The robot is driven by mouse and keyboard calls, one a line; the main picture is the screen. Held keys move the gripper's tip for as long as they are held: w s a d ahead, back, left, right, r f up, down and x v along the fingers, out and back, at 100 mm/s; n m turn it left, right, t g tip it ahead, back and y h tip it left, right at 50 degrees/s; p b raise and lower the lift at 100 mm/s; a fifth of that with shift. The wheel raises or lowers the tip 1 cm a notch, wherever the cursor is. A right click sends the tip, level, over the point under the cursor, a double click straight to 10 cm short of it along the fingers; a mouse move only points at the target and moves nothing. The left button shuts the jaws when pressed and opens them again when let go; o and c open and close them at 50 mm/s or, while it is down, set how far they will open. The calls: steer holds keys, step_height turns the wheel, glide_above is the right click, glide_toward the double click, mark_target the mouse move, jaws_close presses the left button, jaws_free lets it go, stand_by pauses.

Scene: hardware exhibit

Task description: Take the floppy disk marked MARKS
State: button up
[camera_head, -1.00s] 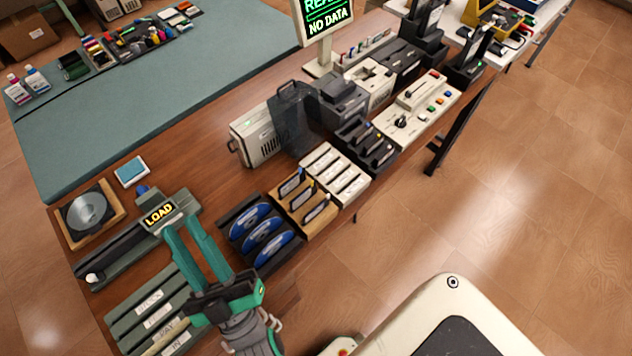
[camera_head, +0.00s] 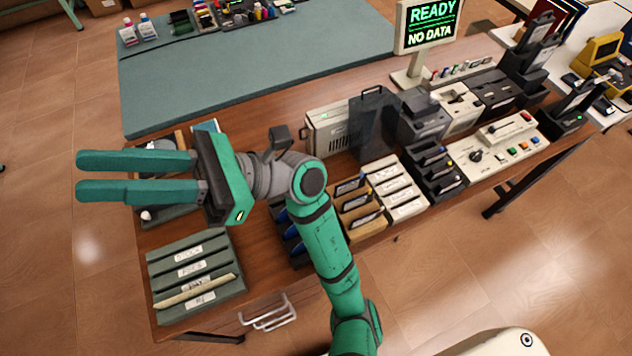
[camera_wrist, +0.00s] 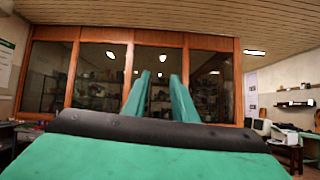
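No label reading MARKS is legible in any view, so I cannot tell which disk it is. Small disk-like items stand in a black slotted rack (camera_head: 436,172), a white rack (camera_head: 397,188) with pale labels and a wooden rack (camera_head: 360,207). My gripper (camera_head: 82,176) is raised over the left end of the table in the head view, well left of these racks. Its two green fingers point left, apart and empty. In the wrist view my gripper (camera_wrist: 160,76) also shows parted fingers, with only a far glazed wall beyond.
A grey-green slotted tray (camera_head: 197,276) with labels stands at the front left. A screen (camera_head: 430,26) reads READY, NO DATA. A control panel (camera_head: 497,142) and dark machines line the table. My arm hides much of a rack of blue discs (camera_head: 290,236). The teal mat (camera_head: 260,75) has bare room.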

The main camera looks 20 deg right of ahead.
step_height(320, 180, down, 8)
steer(key=w+n+t+h, duration=0.2)
steer(key=w+h, duration=0.1)
steer(key=h, duration=0.4)
steer(key=m+h, duration=0.1)
steer(key=h, duration=1.7)
glide_toward(370, 214)
steer(key=shift+t, duration=0.3)
step_height(370, 214, down, 10)
steer(key=shift+w+d+f, duration=0.1)
steer(key=shift+d, duration=0.1)
jaws_close()
steer(key=shift+w, duration=0.1)
